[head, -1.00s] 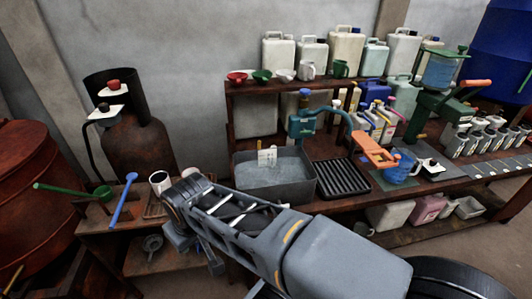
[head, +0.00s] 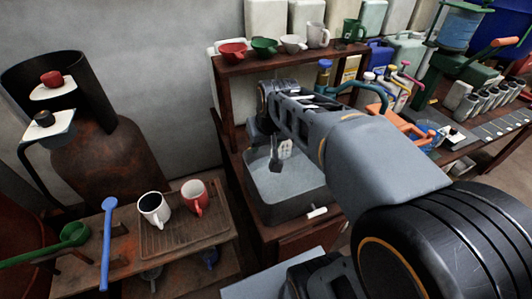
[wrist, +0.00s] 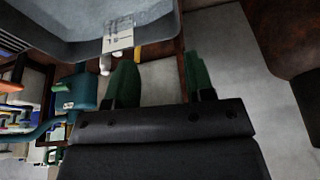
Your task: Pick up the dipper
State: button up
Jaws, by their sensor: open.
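Two long-handled tools lie on the small wooden stand at the left in the head view. One is a green dipper (head: 74,235) with a round cup and a handle running left out of frame. The other is a blue long-handled tool (head: 107,245) with a small round end; I cannot tell whether it is also a dipper. My gripper (wrist: 160,85) is open and empty in the wrist view, its two green-tipped fingers apart. In the head view my arm reaches over the grey basin, well to the right of both tools, and largely hides the gripper.
A rusty cylinder (head: 105,150) stands behind. The grey basin (head: 285,205) is right of the stand. Small cups line the shelf (head: 280,57) above.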

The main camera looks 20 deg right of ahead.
jog(key=w+d+f+m+b, duration=0.1)
jog(key=w+d+f+b, duration=0.2)
jog(key=w+d, duration=0.35)
jog(key=w+d+f+m+b, duration=0.1)
jog(key=w+d+f+b, duration=0.25)
jog(key=w, duration=0.65)
jog(key=shift+t, duration=0.3)
jog(key=shift+w+d+b+x, duration=0.1)
jog(key=shift+b+x, duration=0.05)
jog(key=shift+x, duration=2.15)
jog(key=shift+w+d+b+x, duration=0.1)
jog(key=shift+d+b+x, duration=0.05)
jog(key=shift+x, duration=2.15)
jog(key=shift+w+d+b+x, duration=0.1)
jog(key=shift+b+x, duration=0.05)
jog(key=shift+x, duration=2.15)
jog(key=shift+r, duration=0.1)
jog(key=shift+c, duration=0.5)
grip_shut()
